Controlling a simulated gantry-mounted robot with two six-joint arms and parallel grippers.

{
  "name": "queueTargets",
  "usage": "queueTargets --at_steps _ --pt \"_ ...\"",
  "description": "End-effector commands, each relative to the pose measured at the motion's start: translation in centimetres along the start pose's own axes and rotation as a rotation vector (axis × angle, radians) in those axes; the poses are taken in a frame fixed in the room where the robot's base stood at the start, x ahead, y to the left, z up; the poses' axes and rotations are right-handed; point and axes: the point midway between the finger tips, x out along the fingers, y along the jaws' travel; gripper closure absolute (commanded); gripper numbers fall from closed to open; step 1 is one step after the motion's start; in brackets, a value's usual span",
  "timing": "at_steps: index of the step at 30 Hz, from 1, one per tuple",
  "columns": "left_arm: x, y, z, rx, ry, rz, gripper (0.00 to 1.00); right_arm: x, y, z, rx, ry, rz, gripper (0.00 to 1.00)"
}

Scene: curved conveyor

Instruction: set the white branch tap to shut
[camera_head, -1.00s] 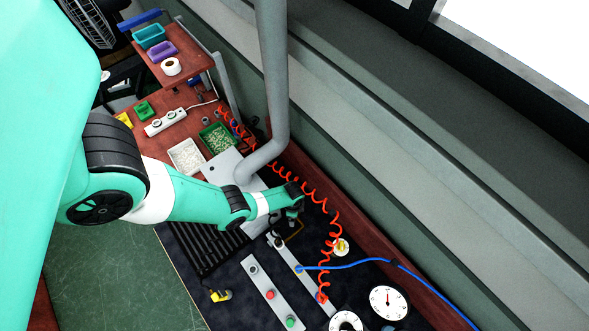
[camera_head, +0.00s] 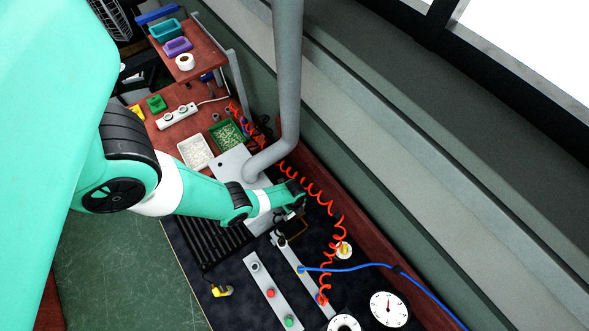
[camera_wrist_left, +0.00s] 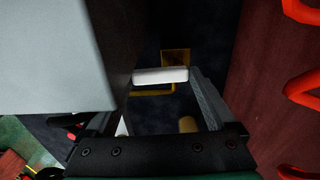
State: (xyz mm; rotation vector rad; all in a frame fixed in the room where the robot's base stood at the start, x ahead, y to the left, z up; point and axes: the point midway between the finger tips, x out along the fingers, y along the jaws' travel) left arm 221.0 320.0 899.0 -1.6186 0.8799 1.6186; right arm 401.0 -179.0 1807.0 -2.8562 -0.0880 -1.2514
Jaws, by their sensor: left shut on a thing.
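My left gripper (camera_head: 294,212) reaches down over the dark bench mat, beside a thin brass-coloured pipe loop (camera_head: 298,230). The white tap's lever (camera_wrist_left: 160,76) shows in the left wrist view as a short white bar lying crosswise between the fingers. The gripper is shut on it. A brass-coloured square fitting (camera_wrist_left: 176,58) shows just behind the lever. My right gripper is in neither view.
A coiled orange hose (camera_head: 318,195) runs close beside the gripper. A blue hose (camera_head: 350,267) crosses the mat to a grey strip. A button panel (camera_head: 268,290), gauges (camera_head: 389,308), a yellow-handled valve (camera_head: 221,291) and a grey post (camera_head: 288,80) stand around.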

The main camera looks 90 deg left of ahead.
Motion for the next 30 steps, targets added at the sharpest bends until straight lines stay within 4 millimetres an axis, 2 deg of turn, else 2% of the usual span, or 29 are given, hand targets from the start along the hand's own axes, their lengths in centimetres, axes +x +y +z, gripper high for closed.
queueTargets --at_steps 17,18,19,20,26,30 --pt "0.01 -0.01 0.11 0.043 -0.001 0.0 0.66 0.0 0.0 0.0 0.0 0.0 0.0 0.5" --pt "0.01 -0.01 0.11 0.043 -0.001 0.0 0.08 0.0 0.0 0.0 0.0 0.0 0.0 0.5" --pt "0.01 -0.01 0.11 0.043 -0.001 0.0 0.03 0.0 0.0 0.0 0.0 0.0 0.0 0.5" --pt "0.0 -0.01 0.11 0.043 -0.001 0.0 0.0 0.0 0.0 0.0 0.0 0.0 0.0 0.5" --pt "-0.02 -0.01 0.1 0.041 0.0 0.0 0.0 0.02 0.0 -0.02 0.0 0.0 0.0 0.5" --pt "-0.88 -0.04 0.05 0.041 0.0 0.0 0.0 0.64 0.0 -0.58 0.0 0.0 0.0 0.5"
